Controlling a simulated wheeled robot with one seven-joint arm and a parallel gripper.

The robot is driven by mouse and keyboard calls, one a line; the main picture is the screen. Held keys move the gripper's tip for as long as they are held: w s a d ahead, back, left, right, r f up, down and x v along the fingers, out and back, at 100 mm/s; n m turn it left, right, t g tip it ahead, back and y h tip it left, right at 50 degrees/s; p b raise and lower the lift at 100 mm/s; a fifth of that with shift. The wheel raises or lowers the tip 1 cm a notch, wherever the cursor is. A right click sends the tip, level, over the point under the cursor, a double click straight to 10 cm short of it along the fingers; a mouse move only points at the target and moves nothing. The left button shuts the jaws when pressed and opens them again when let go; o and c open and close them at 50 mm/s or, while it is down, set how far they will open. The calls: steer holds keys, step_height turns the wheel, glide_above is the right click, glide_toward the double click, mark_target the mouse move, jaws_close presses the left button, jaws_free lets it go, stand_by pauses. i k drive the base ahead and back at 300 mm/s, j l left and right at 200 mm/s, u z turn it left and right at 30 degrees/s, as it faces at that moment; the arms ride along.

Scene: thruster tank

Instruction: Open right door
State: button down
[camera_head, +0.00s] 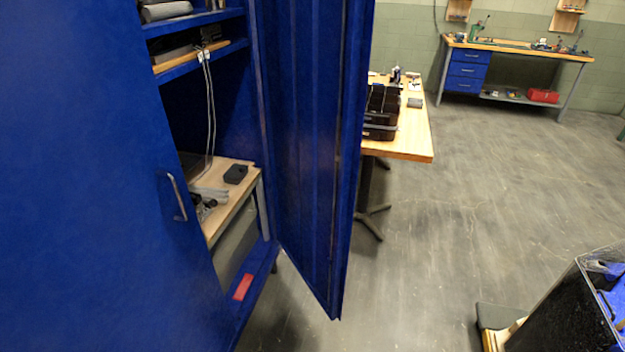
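A tall blue cabinet fills the left of the head view. Its right door (308,150) stands swung outward, with its ribbed inner face showing, and the right side of the cabinet is open. The left door (80,190) covers the left side and bears a silver handle (173,197). The right door's outer face and any handle on it are hidden. My gripper is not in view, so its state does not show.
Inside are shelves (200,62) and a wooden surface (233,207) with small items. Behind the door is a wooden table (421,140) with black bins (381,108). A dark container (560,310) stands at bottom right. A workbench (515,50) stands far back. The middle floor is clear.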

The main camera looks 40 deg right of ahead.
mark_target(299, 42)
steer(key=i+j+z, duration=0.1)
steer(key=i+j, duration=0.8)
